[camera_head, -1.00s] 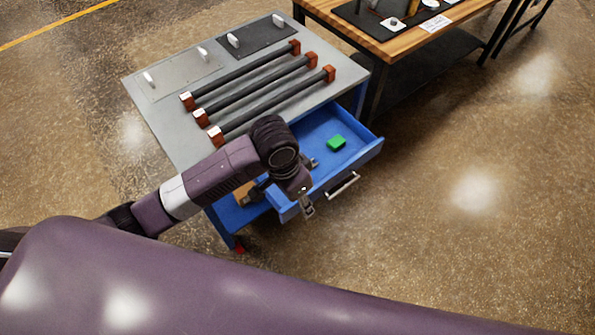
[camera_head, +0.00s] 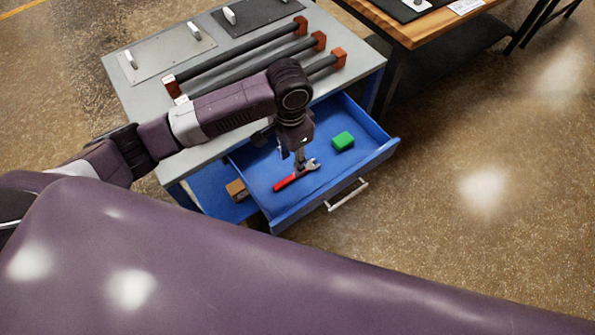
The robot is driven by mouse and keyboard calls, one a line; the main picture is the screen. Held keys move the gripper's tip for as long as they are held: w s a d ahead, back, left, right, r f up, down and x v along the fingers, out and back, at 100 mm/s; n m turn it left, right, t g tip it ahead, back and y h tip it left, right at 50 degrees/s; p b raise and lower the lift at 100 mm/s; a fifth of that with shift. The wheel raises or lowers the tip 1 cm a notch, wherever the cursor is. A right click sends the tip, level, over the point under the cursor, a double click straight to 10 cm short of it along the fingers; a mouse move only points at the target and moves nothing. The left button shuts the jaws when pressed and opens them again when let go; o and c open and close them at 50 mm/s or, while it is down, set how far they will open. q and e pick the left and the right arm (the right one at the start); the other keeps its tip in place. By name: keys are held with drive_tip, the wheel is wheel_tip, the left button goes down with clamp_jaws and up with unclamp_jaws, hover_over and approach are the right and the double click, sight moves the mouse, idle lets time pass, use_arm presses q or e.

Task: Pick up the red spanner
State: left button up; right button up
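The red spanner (camera_head: 284,184) lies in the open blue drawer (camera_head: 368,164), with its grey jaw end (camera_head: 312,164) pointing to the upper right. My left gripper (camera_head: 300,169) points down into the drawer, with its fingertips over or at the spanner's middle, near the jaw end. The fingers are small and partly overlap in this view, so I cannot tell whether they are open or closed on the spanner. My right gripper is out of view.
A green block (camera_head: 343,141) lies in the drawer to the right of the spanner. A brown block (camera_head: 237,190) sits on the blue shelf left of the drawer. Dark bars with red-brown ends lie on the grey cart top (camera_head: 136,92). A wooden table (camera_head: 403,27) stands behind right.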

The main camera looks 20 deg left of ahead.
sight(293, 175)
use_arm(q)
drive_tip(key=shift+w+f, duration=0.3)
drive_tip(key=shift+f, duration=0.25)
drive_tip(key=shift+w+f, duration=0.3)
drive_tip(key=shift+f, duration=0.2)
drive_tip(key=shift+s+f, duration=0.2)
drive_tip(key=shift+f, duration=0.95)
wheel_tip(293, 175, down, 4)
drive_tip(key=shift+w+d+f, duration=0.15)
drive_tip(key=shift+f, duration=0.1)
drive_tip(key=shift+c, duration=0.2)
clamp_jaws()
